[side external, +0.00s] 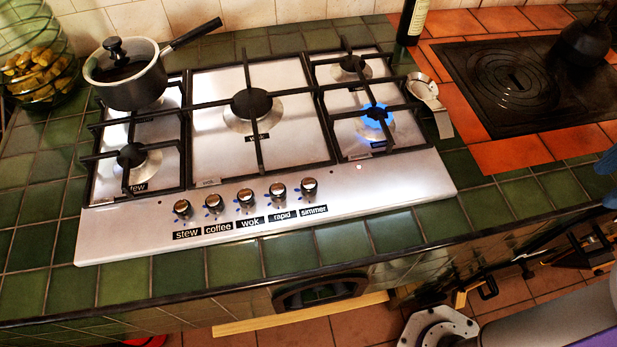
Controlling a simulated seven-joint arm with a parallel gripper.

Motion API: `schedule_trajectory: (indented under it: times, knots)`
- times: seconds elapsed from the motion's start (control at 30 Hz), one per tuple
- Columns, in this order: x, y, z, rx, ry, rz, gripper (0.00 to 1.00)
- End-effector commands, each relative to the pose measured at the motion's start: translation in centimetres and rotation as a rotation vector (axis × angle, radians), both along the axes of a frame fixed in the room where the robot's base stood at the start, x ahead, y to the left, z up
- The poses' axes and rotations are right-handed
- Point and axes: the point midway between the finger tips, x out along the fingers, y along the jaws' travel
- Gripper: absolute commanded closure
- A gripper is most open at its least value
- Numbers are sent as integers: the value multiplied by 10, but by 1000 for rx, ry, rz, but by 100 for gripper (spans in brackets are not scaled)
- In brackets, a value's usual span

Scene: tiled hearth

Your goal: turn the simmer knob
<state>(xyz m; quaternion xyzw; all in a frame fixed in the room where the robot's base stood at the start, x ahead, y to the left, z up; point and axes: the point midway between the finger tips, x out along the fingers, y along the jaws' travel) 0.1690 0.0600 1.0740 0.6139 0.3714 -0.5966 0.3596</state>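The simmer knob (309,187) is the rightmost in a row of silver knobs along the front of the steel hob (400,180). A black label reading "simmer" (313,210) sits just in front of it. To its left stand the rapid knob (278,191), the wok knob (245,199), the coffee knob (214,202) and the stew knob (183,208). A blue flame (377,114) burns at the front right burner. My gripper cannot be made out in this view, and nothing touches the knobs.
A dark saucepan (135,80) stands on the back left burner, its handle pointing right. A metal spoon rest (427,92) lies at the hob's right edge. A bottle (412,20) stands behind. A black plate (520,80) is at right. The space above the knobs is clear.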

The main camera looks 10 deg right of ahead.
Motion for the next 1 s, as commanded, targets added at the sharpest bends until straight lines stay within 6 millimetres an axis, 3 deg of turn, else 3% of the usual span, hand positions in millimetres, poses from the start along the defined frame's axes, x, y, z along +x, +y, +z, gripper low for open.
schedule_trajectory:
  times: [0.17, 0.5, 0.8, 1.0]
  knots:
    - [32, 43, 10, -3, 2, -50, 39]
    - [107, 162, 23, -10, 9, -200, 39]
    - [158, 265, 18, -16, 14, -333, 39]
    - [181, 329, 7, -20, 17, -420, 39]
